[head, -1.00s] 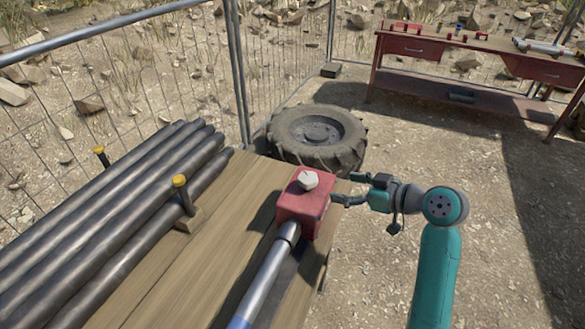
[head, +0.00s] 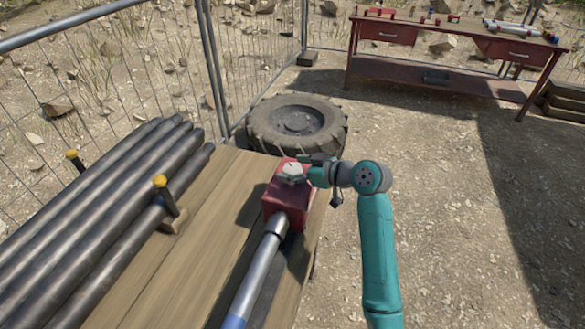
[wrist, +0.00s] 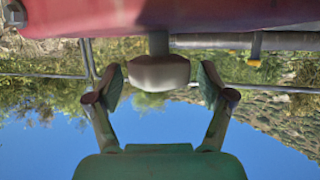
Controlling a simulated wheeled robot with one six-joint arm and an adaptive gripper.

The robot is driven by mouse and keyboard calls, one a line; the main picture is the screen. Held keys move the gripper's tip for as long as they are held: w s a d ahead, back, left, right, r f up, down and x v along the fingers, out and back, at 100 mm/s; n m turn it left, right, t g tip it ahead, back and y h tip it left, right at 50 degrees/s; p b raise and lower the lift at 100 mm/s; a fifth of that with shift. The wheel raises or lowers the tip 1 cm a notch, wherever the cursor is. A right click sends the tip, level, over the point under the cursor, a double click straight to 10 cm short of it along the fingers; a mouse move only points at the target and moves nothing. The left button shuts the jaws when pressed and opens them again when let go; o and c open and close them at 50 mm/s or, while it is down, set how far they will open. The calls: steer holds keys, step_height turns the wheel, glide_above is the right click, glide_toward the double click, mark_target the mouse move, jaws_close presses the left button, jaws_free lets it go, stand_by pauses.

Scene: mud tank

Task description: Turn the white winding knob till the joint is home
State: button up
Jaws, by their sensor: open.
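The white winding knob (head: 291,172) sits on top of the red box (head: 284,207), at the end of a silver rod (head: 258,270) on the wooden bench. In the wrist view, which is upside down, the pale knob (wrist: 158,72) hangs on a short stem from the red box (wrist: 190,14). My gripper (head: 304,168) reaches in from the right at knob height. In the wrist view its two fingers (wrist: 161,80) are spread, one on each side of the knob, with a gap on both sides. The head view partly hides the fingers.
Several dark pipes (head: 105,215) lie on the left of the bench (head: 165,265), held by posts with yellow tops (head: 161,181). A tyre (head: 297,127) lies behind the bench. A red workbench (head: 440,75) stands at the back right. Gravel ground to the right is open.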

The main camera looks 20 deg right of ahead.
steer(key=shift+w+a, duration=0.1)
steer(key=shift+w, duration=0.05)
steer(key=c, duration=1.2)
steer(key=shift+f, duration=0.1)
